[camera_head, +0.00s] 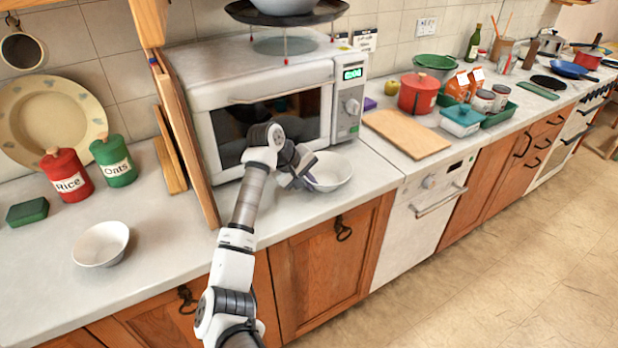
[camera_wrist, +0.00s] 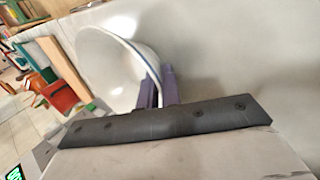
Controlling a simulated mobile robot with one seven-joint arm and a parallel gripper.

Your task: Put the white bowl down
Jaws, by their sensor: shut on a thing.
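A white bowl (camera_head: 332,172) is in front of the microwave, at or just above the counter (camera_head: 362,205). I cannot tell whether its base touches the counter. My gripper (camera_head: 306,174) is at the bowl's left side, shut on its rim. In the wrist view the purple fingers (camera_wrist: 158,90) pinch the rim of the bowl (camera_wrist: 108,62), whose inside and thin blue rim line show. A second white bowl (camera_head: 101,244) stands on the counter at the left, apart from my gripper.
The microwave (camera_head: 268,105) stands right behind the held bowl. A wooden board (camera_head: 406,134) lies to the right. Wooden panels (camera_head: 185,140), a red rice canister (camera_head: 67,175) and a green oats canister (camera_head: 114,161) are at the left. The counter between the second bowl and my arm is clear.

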